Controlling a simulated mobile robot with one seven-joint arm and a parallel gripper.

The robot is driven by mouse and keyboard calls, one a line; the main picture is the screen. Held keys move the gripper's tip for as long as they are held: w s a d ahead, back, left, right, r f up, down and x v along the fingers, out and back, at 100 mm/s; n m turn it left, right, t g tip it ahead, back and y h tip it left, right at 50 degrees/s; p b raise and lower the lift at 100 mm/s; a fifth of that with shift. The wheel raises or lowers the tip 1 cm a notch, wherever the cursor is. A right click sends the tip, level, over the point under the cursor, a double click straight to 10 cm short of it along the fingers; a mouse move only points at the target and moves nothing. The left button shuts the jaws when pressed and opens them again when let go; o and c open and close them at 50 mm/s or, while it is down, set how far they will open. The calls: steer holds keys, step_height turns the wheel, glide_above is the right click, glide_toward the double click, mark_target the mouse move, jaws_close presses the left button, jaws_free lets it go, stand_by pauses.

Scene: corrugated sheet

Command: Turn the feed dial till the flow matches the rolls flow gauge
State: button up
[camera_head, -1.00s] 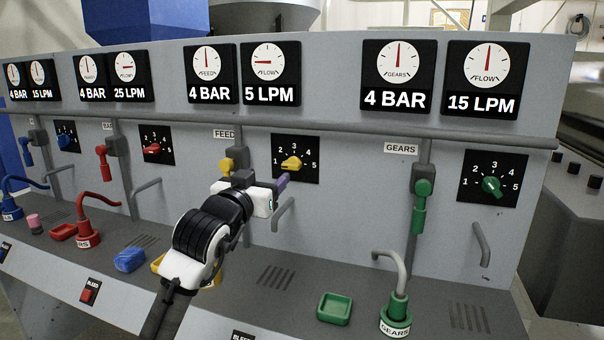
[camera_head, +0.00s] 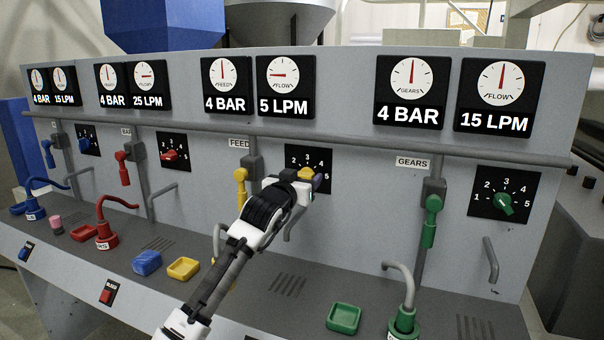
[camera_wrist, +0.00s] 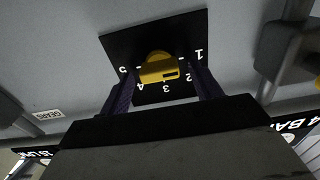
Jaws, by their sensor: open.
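The yellow feed dial (camera_wrist: 157,67) sits on a black plate numbered 1 to 5, upside down in the wrist view. In the head view the feed dial (camera_head: 306,173) is partly hidden by my gripper (camera_head: 314,184). In the wrist view my gripper (camera_wrist: 162,78) is open, with a purple finger on each side of the dial; contact cannot be told. The dial's exact setting is unclear. The feed flow gauge (camera_head: 285,75) reads 5 LPM. I cannot read a rolls label; the left flow gauges read 15 LPM (camera_head: 64,79) and 25 LPM (camera_head: 148,76).
The gears flow gauge (camera_head: 500,84) at the right reads 15 LPM, above a green dial (camera_head: 503,204). A yellow valve handle (camera_head: 241,187) hangs just left of my gripper. A grey pipe (camera_head: 340,144) runs above the dials. Trays and a blue lump (camera_head: 147,262) lie on the ledge.

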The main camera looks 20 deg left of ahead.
steer(key=shift+w, duration=0.3)
steer(key=c, duration=1)
steer(key=shift+f+m, duration=0.1)
steer(key=shift+m, duration=0.3)
steer(key=shift+d+f+m+b, duration=0.1)
steer(key=shift+m+b, duration=1.3)
steer(key=shift+m, duration=2.8)
steer(key=shift+d+f+m+b, duration=0.1)
steer(key=shift+m+b, duration=1.25)
steer(key=shift+m, duration=2.85)
